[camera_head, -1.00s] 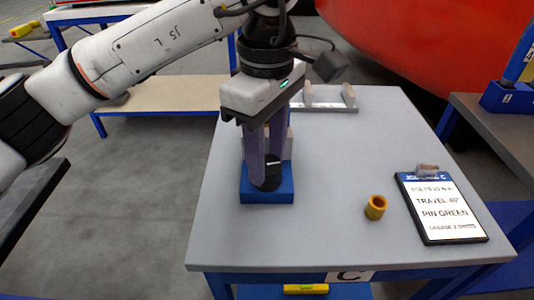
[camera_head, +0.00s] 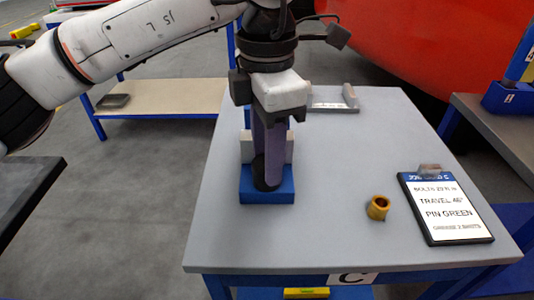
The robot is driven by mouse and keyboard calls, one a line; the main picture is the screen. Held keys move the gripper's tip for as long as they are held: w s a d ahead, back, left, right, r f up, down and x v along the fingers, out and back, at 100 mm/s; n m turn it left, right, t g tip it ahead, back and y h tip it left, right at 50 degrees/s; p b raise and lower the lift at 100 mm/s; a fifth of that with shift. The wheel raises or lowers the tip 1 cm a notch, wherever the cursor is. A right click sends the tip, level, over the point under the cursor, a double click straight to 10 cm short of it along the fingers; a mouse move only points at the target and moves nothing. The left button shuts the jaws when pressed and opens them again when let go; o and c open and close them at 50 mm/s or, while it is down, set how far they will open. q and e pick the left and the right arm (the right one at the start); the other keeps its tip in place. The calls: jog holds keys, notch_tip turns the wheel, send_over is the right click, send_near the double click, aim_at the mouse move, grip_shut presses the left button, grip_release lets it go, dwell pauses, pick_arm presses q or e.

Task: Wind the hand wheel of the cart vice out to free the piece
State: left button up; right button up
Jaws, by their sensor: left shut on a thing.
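The cart vice stands on the grey cart top, with a blue base (camera_head: 267,197) and pale grey jaws (camera_head: 247,148) partly hidden behind my left gripper. My left gripper (camera_head: 267,180) points straight down at the front of the vice, its long purple-grey fingers shut on the dark hand wheel (camera_head: 258,170). Only a dark edge of the wheel shows beside the fingers. Any piece between the jaws is hidden by the gripper. My right gripper is not in view.
A yellow ring-shaped part (camera_head: 378,207) and a clipboard (camera_head: 446,207) reading "TRAVEL 46°, PIN GREEN" lie on the cart top (camera_head: 330,160) at right. A grey bracket (camera_head: 335,101) stands at the back. The middle of the cart top is clear.

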pick_arm(q)
jog(key=shift+n, duration=1.6)
jog(key=o, duration=1.1)
jog(key=shift+c, duration=0.2)
jog(key=shift+w+r, duration=0.1)
jog(key=r+p, duration=0.2)
jog(key=r, duration=0.2)
jog(key=r+p, duration=0.3)
jog(key=r, duration=0.1)
jog(key=shift+s+d, duration=0.1)
jog(key=shift+s, duration=0.1)
